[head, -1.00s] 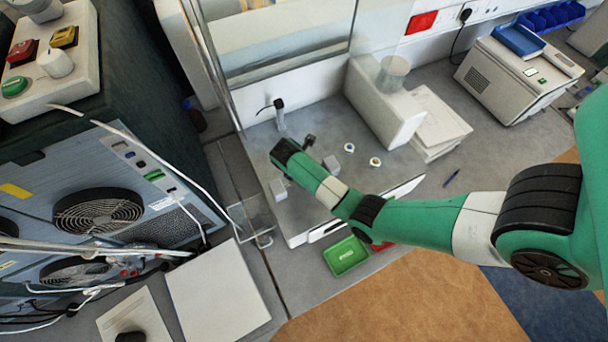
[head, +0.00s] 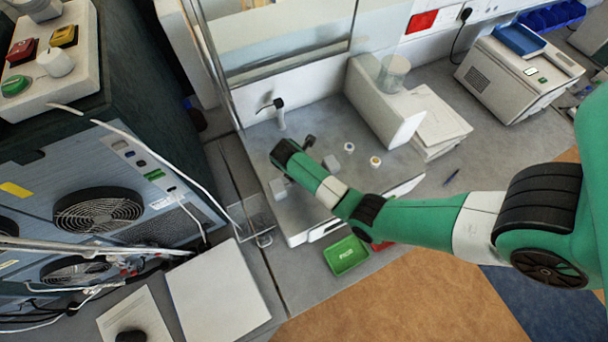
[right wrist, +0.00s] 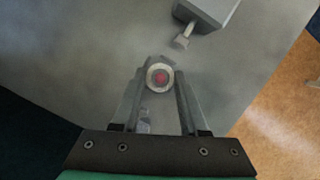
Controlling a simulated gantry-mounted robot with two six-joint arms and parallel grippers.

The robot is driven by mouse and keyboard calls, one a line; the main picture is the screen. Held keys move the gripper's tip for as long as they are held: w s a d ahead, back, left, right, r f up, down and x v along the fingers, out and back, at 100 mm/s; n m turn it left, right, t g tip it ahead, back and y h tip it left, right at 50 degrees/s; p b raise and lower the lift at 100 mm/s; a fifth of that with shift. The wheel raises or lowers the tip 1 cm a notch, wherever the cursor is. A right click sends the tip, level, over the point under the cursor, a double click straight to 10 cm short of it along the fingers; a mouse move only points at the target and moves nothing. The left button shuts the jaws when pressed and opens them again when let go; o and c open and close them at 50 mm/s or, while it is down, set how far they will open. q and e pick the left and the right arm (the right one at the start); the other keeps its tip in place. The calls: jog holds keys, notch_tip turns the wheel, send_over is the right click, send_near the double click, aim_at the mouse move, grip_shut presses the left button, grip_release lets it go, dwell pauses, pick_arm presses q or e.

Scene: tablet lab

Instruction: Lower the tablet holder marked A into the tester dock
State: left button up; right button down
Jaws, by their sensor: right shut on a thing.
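My right gripper (right wrist: 160,98) is shut on a small round holder (right wrist: 159,77) with a pale ring and a red centre. The holder sits between the fingertips in the right wrist view, above a grey surface. I cannot read a letter on it, and cannot tell its height. Two other round pieces (head: 349,147) (head: 375,161) stand on the bench to the right. I cannot tell which grey block is the tester dock. My left gripper is not in view.
A grey block with a small knob (right wrist: 208,12) lies beyond my fingertips in the wrist view. A green tray (head: 346,255) is in front. A clear panel rises at the left.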

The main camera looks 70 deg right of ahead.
jog(key=shift+f, duration=0.25)
dwell(0.7)
jog(key=shift+c, duration=1.8)
grip_release()
